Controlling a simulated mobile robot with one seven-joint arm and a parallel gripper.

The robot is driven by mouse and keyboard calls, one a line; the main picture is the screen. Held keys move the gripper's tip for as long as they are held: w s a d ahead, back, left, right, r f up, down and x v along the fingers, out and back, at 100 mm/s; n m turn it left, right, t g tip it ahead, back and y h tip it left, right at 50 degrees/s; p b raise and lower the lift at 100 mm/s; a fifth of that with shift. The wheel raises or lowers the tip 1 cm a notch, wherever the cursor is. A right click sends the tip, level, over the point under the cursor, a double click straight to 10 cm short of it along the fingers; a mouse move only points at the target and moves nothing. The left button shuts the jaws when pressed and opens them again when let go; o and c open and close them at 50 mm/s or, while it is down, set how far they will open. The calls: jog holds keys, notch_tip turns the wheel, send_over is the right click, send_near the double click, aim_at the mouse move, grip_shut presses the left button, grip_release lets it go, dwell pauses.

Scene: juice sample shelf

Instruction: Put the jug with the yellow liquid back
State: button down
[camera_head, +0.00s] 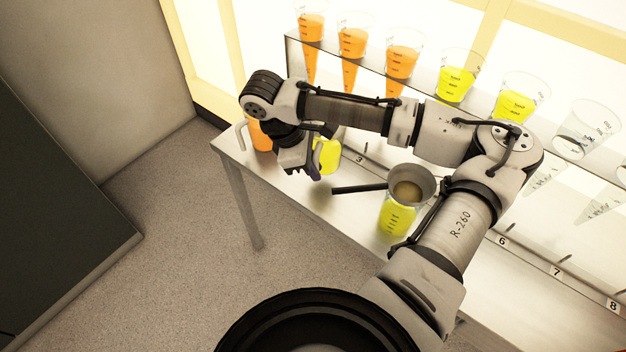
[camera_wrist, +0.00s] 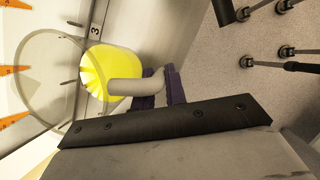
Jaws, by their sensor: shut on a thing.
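The jug with the yellow liquid (camera_head: 327,155) is at the left part of the metal table, near the label 3, and looks about upright. My arm partly hides it. My gripper (camera_head: 314,172) is at the table's front edge, shut on the jug's pale handle. In the wrist view the gripper's purple fingers (camera_wrist: 164,87) close around the handle, and the jug (camera_wrist: 112,72) shows its yellow contents through a clear rim. I cannot tell whether its base touches the table.
A jug with orange liquid (camera_head: 260,136) stands at the table's left end. A container of yellow liquid (camera_head: 397,217) with a black-handled strainer (camera_head: 412,180) on top stands right of my gripper. Several orange, yellow and clear beakers line the shelf (camera_head: 385,83) behind.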

jog(key=shift+f, duration=2.95)
jog(key=shift+f, duration=0.1)
jog(key=c, duration=1.4)
grip_release()
jog(key=shift+c, duration=0.2)
jog(key=v, duration=1.2)
